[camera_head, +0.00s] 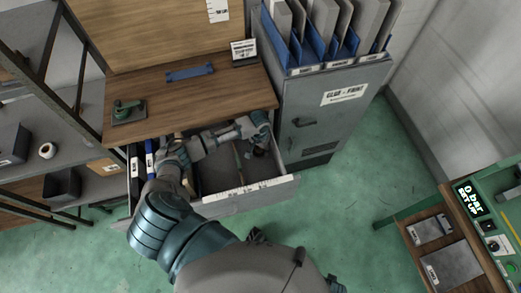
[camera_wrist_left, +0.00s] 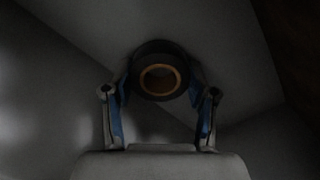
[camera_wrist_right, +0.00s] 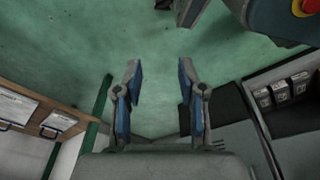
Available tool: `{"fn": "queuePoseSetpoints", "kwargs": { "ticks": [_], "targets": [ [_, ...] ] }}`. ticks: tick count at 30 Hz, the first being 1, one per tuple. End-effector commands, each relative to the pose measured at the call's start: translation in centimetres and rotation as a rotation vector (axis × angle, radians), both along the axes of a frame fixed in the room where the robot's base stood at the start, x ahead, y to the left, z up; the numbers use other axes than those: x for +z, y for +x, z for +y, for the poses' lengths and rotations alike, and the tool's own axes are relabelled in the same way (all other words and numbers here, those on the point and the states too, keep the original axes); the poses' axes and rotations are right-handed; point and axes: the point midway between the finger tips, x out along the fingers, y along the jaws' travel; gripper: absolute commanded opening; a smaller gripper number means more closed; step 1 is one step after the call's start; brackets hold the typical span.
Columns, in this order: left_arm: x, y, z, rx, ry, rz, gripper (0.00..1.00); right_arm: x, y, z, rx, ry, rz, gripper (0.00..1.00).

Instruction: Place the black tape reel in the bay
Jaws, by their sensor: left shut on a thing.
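The black tape reel (camera_wrist_left: 141,88), a dark ring with an orange-brown core, sits between the fingertips of my left gripper (camera_wrist_left: 160,83) in the left wrist view. The fingers are shut on its two sides. In the head view my left gripper (camera_head: 260,131) is over the right part of an open grey drawer (camera_head: 232,195) under the wooden desk. The reel cannot be made out clearly there. A thin divider (camera_head: 238,160) shows inside the drawer, but which compartment is the bay I cannot tell. My right gripper (camera_wrist_right: 160,80) is open and empty above the green floor.
Black and blue binders (camera_head: 149,160) stand in the drawer's left end. The desk top (camera_head: 190,95) overhangs the drawer. A grey cabinet (camera_head: 330,110) with files stands right of it. A shelf rack (camera_head: 60,125) is at left, and a green-framed console (camera_head: 480,220) at right.

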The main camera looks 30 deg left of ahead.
Motion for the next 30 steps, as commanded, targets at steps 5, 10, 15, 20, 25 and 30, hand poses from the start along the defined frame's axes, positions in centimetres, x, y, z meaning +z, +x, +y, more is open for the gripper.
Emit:
{"fn": "queuePoseSetpoints", "kwargs": {
  "ticks": [5,10,15,20,25,30],
  "targets": [
    [-0.7,0.0,-0.3,0.0,0.004,-0.001,0.2,0.3,0.2,-0.2,0.0,0.003,0.001,0.4],
    [-0.6,0.0,-0.6,0.0,0.008,0.0,0.72,0.2,0.2,-0.4,0.0,0.007,0.0,0.4],
    [-0.6,0.0,-0.4,0.0,0.005,-0.001,0.82,0.3,0.3,-0.2,0.0,0.001,0.001,0.4],
    [-0.5,0.1,-0.2,-0.001,0.001,-0.002,0.82,0.3,0.3,-0.2,0.0,0.0,0.001,0.4],
    [1.4,0.1,-0.2,-0.001,0.0,-0.005,0.82,-0.5,-0.3,-0.2,0.001,0.002,0.004,0.4],
    [5.4,0.1,-0.3,-0.002,0.003,-0.006,0.82,-2.2,-1.9,-0.5,0.004,0.001,0.014,0.4]
  ]
}}
